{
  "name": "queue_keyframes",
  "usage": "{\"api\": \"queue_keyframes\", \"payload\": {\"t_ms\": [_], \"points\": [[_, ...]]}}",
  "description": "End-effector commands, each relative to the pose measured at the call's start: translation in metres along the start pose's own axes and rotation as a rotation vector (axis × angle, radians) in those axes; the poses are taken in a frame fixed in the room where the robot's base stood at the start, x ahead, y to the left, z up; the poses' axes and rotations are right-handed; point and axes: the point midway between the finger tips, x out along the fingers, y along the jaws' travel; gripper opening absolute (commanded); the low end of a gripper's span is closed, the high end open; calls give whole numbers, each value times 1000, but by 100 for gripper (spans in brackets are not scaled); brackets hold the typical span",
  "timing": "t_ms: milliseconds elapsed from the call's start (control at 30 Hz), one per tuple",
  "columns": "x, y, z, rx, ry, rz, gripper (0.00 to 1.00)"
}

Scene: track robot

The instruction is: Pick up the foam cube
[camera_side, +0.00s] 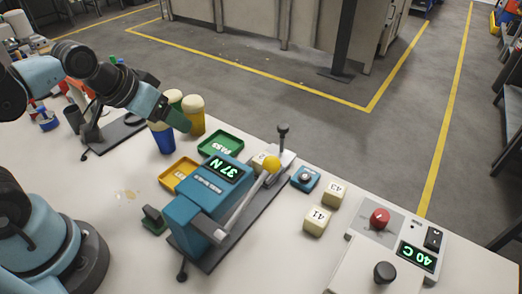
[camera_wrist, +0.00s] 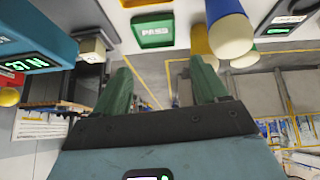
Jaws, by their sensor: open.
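Cream foam cubes show in the side view. One marked 43 (camera_side: 335,193) and one marked 41 (camera_side: 315,221) stand on the bench right of the blue press. A third cube (camera_side: 259,161) sits in the press (camera_side: 208,190), partly hidden by its lever. In the wrist view a pale cube (camera_wrist: 91,47) shows at the upper left beside the press. My gripper (camera_side: 177,112), with green fingers, is above the bench by the cups, left of and apart from the cubes. In the wrist view its fingers (camera_wrist: 160,75) are spread with nothing between them.
A green PASS tray (camera_side: 221,143) and a yellow tray (camera_side: 179,174) lie behind and left of the press. Blue (camera_side: 162,138) and yellow (camera_side: 194,116) cups stand close to my gripper.

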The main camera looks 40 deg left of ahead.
Motion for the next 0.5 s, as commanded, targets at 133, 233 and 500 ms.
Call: {"api": "queue_keyframes", "payload": {"t_ms": [133, 233, 500], "points": [[9, 11, -9, -204, -80, 68, 72], [19, 22, -16, -385, -160, 127, 72], [48, 52, -35, -835, -412, 268, 72]]}}
